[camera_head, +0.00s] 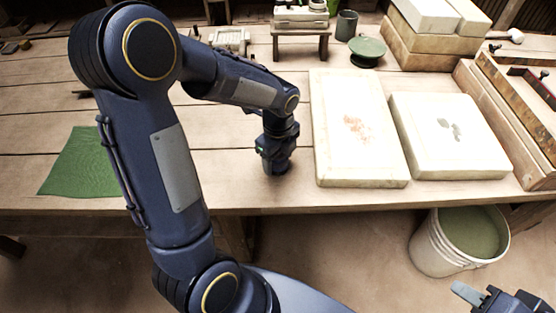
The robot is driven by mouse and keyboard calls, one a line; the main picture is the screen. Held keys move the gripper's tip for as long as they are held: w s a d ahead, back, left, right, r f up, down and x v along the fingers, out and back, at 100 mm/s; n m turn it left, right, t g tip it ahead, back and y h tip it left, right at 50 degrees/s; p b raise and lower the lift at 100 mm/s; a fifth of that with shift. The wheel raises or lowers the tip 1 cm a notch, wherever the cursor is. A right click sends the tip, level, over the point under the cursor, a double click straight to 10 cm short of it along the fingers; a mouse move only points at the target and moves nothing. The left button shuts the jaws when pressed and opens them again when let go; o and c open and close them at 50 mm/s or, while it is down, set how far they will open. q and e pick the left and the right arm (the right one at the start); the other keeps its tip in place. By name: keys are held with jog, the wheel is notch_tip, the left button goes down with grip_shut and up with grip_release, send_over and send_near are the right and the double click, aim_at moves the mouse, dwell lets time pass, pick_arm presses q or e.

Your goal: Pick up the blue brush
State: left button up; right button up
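I cannot make out a blue brush anywhere in the head view; it may be hidden behind my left arm or gripper. My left gripper (275,167) points down at the table, just left of the tall pale slab. Its fingertips are low, close to the tabletop. The gripper body hides the gap between its fingers, so I cannot tell whether it is open or holds anything. My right gripper (470,294) is at the lower right corner, in front of and below the table edge. Only part of it shows, and its opening is unclear.
Two pale slabs (355,150) (465,160) lie right of my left gripper. A green cloth (80,165) lies at left. A green round stand (367,50), a dark cup (346,25) and a small bench (300,32) stand behind. A white bucket (432,248) stands below the table edge.

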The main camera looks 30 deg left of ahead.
pick_arm(q)
jog(key=c, duration=0.7)
jog(key=shift+r, duration=0.6)
notch_tip(320, 180, up, 3)
jog(key=shift+s+f+p, duration=0.1)
jog(key=shift+f+p, duration=0.05)
jog(key=shift+p, duration=0.3)
jog(key=s+r, duration=0.3)
jog(key=s, duration=0.1)
jog(key=s+r+p, duration=0.1)
jog(key=s+r, duration=0.2)
jog(key=s, duration=0.2)
jog(key=s+r, duration=0.3)
jog(key=s, duration=0.1)
jog(key=shift+s+a+p, duration=0.3)
jog(key=shift+s+a, duration=0.05)
jog(key=shift+s, duration=0.05)
